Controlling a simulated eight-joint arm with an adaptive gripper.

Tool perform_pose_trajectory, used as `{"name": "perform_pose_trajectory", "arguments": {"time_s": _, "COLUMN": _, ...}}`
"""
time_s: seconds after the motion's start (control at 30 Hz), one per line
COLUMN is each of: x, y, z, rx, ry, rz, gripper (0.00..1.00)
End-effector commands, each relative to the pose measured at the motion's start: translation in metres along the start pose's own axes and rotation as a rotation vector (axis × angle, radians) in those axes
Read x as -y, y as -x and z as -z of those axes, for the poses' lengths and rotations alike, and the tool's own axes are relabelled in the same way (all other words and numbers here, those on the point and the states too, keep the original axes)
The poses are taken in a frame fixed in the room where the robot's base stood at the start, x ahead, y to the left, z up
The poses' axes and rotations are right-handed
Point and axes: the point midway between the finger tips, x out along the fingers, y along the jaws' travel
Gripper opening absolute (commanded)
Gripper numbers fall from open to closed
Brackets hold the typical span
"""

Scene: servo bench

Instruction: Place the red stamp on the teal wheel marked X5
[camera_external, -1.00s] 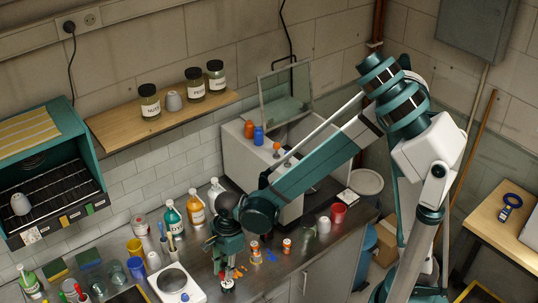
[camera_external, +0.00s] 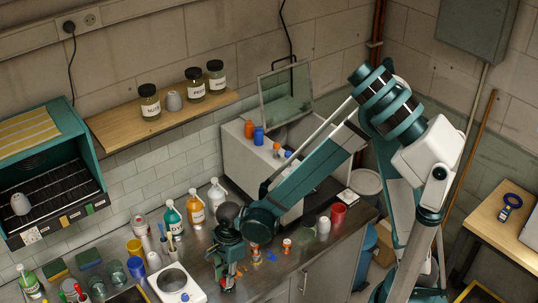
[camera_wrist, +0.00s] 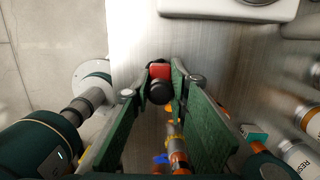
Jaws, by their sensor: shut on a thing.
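My gripper (camera_external: 227,279) is low over the metal bench, in front of the orange and teal bottles. In the wrist view my gripper (camera_wrist: 161,78) has its two green-padded fingers closed around a red stamp (camera_wrist: 160,70) with a round black knob. The stamp sits between the fingertips. In the external view only a small red bit of it shows at the fingertips. I cannot tell whether its underside touches anything. I cannot make out a teal wheel marked X5 in either view.
Small orange and blue pieces lie beside my gripper. A white device with a round plate (camera_external: 174,282) stands to its left.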

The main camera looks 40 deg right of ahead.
Motion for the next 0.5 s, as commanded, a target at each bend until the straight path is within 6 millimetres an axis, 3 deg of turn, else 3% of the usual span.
{"name": "perform_pose_trajectory", "arguments": {"time_s": 0.03, "x": 0.0000, "y": -0.0024, "z": 0.0003, "rx": 0.000, "ry": 0.000, "rz": 0.000, "gripper": 0.06}}
{"name": "perform_pose_trajectory", "arguments": {"time_s": 0.07, "x": 0.0000, "y": -0.0024, "z": 0.0003, "rx": 0.000, "ry": 0.000, "rz": 0.000, "gripper": 0.19}}
{"name": "perform_pose_trajectory", "arguments": {"time_s": 0.17, "x": 0.0000, "y": -0.0015, "z": 0.0002, "rx": 0.000, "ry": 0.000, "rz": 0.000, "gripper": 0.32}}
{"name": "perform_pose_trajectory", "arguments": {"time_s": 0.5, "x": 0.0000, "y": -0.0011, "z": 0.0001, "rx": 0.000, "ry": 0.000, "rz": 0.000, "gripper": 0.33}}
